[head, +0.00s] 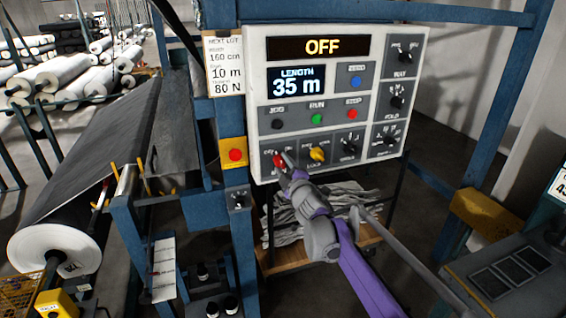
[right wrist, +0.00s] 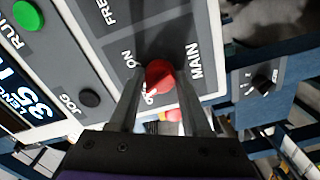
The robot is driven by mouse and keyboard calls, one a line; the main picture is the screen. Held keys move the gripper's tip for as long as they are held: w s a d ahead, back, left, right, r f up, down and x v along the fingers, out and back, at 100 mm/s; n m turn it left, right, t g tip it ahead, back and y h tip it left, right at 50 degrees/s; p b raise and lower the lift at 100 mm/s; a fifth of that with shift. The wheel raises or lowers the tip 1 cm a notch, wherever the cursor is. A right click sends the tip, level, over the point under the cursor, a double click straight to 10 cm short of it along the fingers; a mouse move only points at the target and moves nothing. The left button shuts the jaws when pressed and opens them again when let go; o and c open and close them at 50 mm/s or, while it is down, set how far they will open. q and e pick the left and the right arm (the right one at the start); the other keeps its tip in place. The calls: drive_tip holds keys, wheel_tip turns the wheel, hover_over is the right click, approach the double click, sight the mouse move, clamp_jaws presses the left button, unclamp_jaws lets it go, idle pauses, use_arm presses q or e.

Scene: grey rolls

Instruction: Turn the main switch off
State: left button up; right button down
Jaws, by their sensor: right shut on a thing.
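The main switch is a red rotary knob (head: 279,160) at the lower left of the white control panel (head: 256,112). In the right wrist view the red knob (right wrist: 159,75) sits on a grey plate with the labels "ON" and "MAIN" beside it; another label at the knob is partly covered. My right gripper (head: 285,167) is at the panel, shut on this knob, with one finger on each side in the right wrist view (right wrist: 160,95). The knob's exact pointing is hard to tell. The panel's top display (head: 318,47) reads "OFF". My left gripper is not in view.
A yellow knob (head: 317,153) and a black knob (head: 349,148) are close to the right of the main switch. Jog, run and stop buttons are above. A red button on a yellow box (head: 234,155) is to the left.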

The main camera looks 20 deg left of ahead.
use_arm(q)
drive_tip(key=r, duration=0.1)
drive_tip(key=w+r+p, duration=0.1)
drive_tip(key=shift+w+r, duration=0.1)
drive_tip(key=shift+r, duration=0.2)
use_arm(e)
drive_tip(key=n, duration=0.4)
drive_tip(key=shift+r+n, duration=0.1)
drive_tip(key=shift+n, duration=0.2)
use_arm(q)
drive_tip(key=shift+p, duration=0.3)
use_arm(e)
drive_tip(key=shift+c, duration=1.8)
unclamp_jaws()
drive_tip(key=shift+d, duration=0.1)
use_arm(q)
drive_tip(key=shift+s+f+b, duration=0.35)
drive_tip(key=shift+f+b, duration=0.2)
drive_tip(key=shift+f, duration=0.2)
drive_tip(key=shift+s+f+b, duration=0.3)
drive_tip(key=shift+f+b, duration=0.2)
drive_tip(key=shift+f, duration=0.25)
use_arm(e)
drive_tip(key=v, duration=1)
drive_tip(key=shift+s+d, duration=0.2)
drive_tip(key=shift+s, duration=0.15)
